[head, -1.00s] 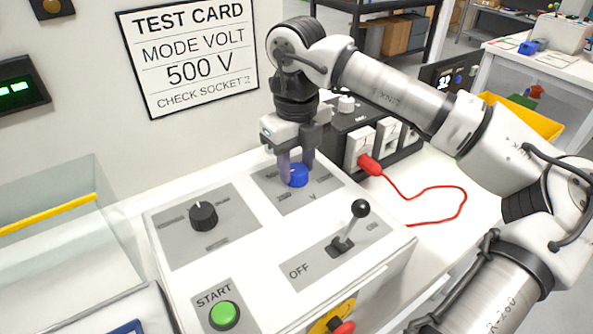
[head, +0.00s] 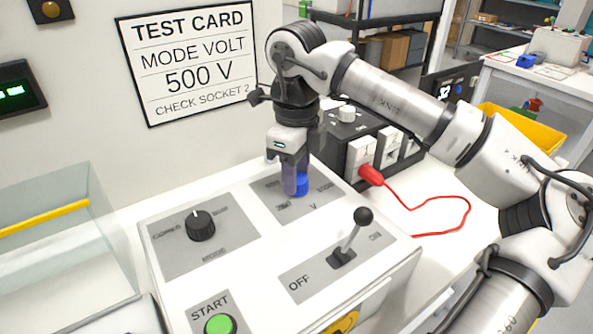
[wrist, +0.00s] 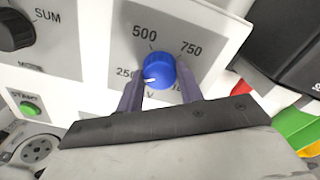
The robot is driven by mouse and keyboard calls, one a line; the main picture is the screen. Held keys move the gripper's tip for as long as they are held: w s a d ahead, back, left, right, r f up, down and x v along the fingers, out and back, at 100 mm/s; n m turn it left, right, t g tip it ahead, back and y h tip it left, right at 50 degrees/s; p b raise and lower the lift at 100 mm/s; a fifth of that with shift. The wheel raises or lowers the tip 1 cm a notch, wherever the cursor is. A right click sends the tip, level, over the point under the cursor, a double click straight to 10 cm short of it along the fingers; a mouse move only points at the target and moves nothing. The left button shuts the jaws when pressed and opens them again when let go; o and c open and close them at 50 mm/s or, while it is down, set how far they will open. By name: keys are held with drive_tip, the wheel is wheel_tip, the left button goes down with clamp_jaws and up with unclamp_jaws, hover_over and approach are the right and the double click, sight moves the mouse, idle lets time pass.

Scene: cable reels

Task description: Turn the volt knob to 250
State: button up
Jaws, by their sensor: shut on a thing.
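The blue volt knob (wrist: 159,70) sits on a grey dial plate (wrist: 128,40) marked 250, 500 and 750, with a partly hidden mark at the right. Its white pointer line is at its lower left, close to the 250 mark and slightly below it. In the head view the knob (head: 302,186) is at the back right of the white test panel, partly behind a finger. My gripper (head: 294,180) points down over it. In the wrist view my gripper (wrist: 160,88) has a finger on each side of the knob, shut on it.
A black knob (head: 200,225), a lever (head: 348,242) by OFF and a green START button (head: 221,326) are on the panel. A socket box (head: 357,130) with a red plug (head: 371,175) and cable stands behind. A test card (head: 190,60) on the wall reads 500 V.

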drive_tip(key=o, duration=1)
drive_tip(key=shift+r, duration=0.1)
wheel_tip(320, 180, up, 14)
drive_tip(key=shift+f, duration=0.15)
